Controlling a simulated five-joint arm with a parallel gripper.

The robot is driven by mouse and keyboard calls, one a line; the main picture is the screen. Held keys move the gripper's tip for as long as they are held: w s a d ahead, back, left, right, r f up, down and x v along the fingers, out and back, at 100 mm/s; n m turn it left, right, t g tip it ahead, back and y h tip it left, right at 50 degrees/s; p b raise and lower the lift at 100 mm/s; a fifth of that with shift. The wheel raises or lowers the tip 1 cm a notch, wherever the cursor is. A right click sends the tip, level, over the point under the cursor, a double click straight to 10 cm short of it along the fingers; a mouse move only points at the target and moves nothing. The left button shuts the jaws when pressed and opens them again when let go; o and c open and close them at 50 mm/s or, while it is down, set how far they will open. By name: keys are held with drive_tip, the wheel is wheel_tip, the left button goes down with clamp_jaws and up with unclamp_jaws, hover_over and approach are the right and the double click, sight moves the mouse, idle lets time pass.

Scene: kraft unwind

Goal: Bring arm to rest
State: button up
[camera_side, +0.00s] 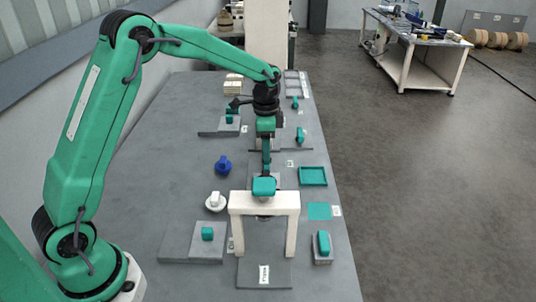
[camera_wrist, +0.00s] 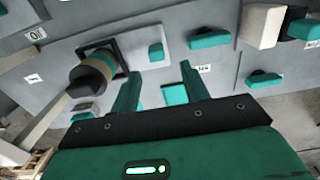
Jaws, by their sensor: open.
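My gripper (camera_side: 266,160) hangs below my wrist over the middle of the grey table (camera_side: 180,130) in the side view. It points down, behind the white arch (camera_side: 265,203) from this camera. In the wrist view my gripper (camera_wrist: 160,80) shows two green fingers spread apart with nothing between them. Its fingertips look apart from the table, though the exact height is hard to tell.
A green block (camera_side: 264,186) shows at the arch top. Near it are a blue knob (camera_side: 223,165), a white knob (camera_side: 215,201), a green tray (camera_side: 313,176) and a green square (camera_side: 319,211). A banded roll (camera_wrist: 92,75) lies left of the fingers in the wrist view.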

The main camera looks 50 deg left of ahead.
drive_tip(key=shift+s+r, duration=0.3)
drive_tip(key=shift+r, duration=0.3)
drive_tip(key=s+d+r+n+t, duration=0.1)
drive_tip(key=s+r+n+t, duration=0.15)
drive_tip(key=s+r, duration=0.55)
drive_tip(key=s+d+r+n+t, duration=0.1)
drive_tip(key=s+r+n, duration=0.4)
drive_tip(key=s, duration=0.5)
drive_tip(key=s+n+t, duration=0.1)
drive_tip(key=s+t, duration=0.1)
drive_tip(key=s, duration=0.8)
drive_tip(key=shift+d, duration=0.45)
drive_tip(key=shift+n, duration=0.25)
